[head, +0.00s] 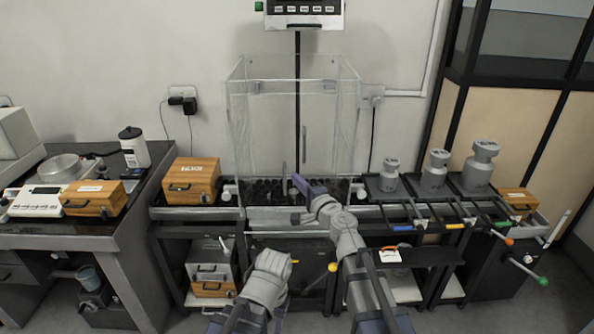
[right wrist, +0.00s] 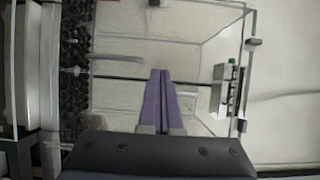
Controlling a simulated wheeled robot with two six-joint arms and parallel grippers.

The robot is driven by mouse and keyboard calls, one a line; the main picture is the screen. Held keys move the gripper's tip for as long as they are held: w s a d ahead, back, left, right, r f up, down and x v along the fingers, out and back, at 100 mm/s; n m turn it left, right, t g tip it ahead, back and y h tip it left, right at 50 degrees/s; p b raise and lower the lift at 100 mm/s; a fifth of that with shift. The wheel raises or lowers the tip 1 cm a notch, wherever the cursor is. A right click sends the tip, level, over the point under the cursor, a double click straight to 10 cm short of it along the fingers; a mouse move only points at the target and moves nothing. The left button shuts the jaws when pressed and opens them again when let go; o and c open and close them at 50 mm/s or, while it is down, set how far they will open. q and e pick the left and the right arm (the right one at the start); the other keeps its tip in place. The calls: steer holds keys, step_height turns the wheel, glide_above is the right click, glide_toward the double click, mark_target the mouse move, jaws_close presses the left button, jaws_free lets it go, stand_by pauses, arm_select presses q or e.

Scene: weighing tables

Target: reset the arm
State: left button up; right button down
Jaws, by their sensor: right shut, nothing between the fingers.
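My right arm reaches up from the bottom of the head view. Its right gripper (head: 297,181) is in front of the clear glass-walled case (head: 345,115) on the middle table. In the right wrist view the two purple fingers of the right gripper (right wrist: 160,74) lie together with nothing between them. The case walls (right wrist: 240,75) show beyond the fingers. A grey link of my left arm shows at the bottom centre of the head view, but its gripper cannot be made out.
Grey weights (head: 435,172) stand on dark stands to the right. A wooden box (head: 191,181) is left of the case, and another wooden box (head: 93,198) is on the left table beside a white balance (head: 38,200). A display (head: 304,12) on a pole rises behind the case.

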steer(key=s+f+n+g, duration=0.9)
steer(key=s+f+n, duration=0.2)
steer(key=s+f, duration=0.25)
steer(key=s+d+f+n+g+h, duration=0.2)
steer(key=s+d+f+g+h, duration=0.5)
steer(key=s+d, duration=0.6)
arm_select(q)
step_height(320, 180, up, 6)
steer(key=p, duration=0.6)
arm_select(e)
steer(key=s+a+r+n+h, duration=0.2)
steer(key=s+a+r+n, duration=0.1)
steer(key=a, duration=0.6)
steer(key=shift+s+r, duration=0.6)
steer(key=shift+r, duration=0.2)
arm_select(q)
steer(key=shift+c, duration=0.2)
